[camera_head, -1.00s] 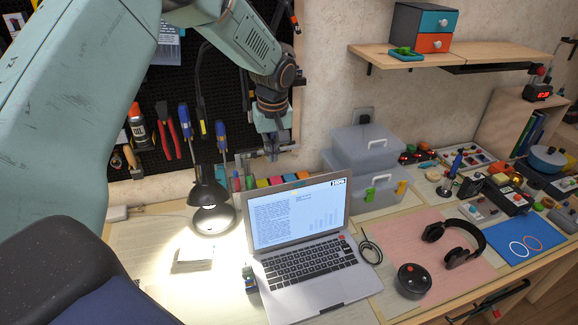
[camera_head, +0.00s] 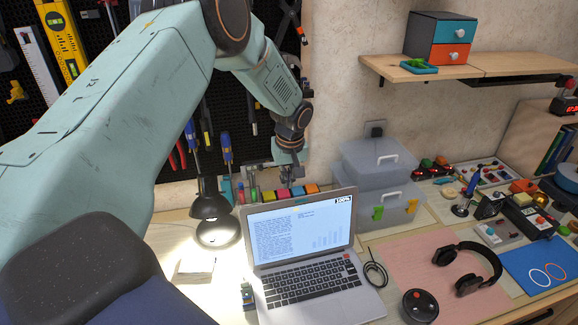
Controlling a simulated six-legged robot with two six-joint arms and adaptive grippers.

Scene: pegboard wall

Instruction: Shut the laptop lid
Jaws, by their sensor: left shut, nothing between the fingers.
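The silver laptop (camera_head: 318,290) stands open on the desk, its lit screen (camera_head: 300,232) raised and leaning back, its keyboard facing me. My left gripper (camera_head: 291,187) points down just above and apparently behind the top edge of the lid. It is shut and empty. The lid hides part of the space below the fingertips, and I cannot tell whether they touch it. My right gripper is not in view.
A black desk lamp (camera_head: 209,205) stands left of the laptop, near a small paper stack (camera_head: 196,269). Colored blocks (camera_head: 268,195) sit behind the lid. Clear bins (camera_head: 380,190) stand behind right. Headphones (camera_head: 470,262) and a round black device (camera_head: 420,306) lie on the pink mat.

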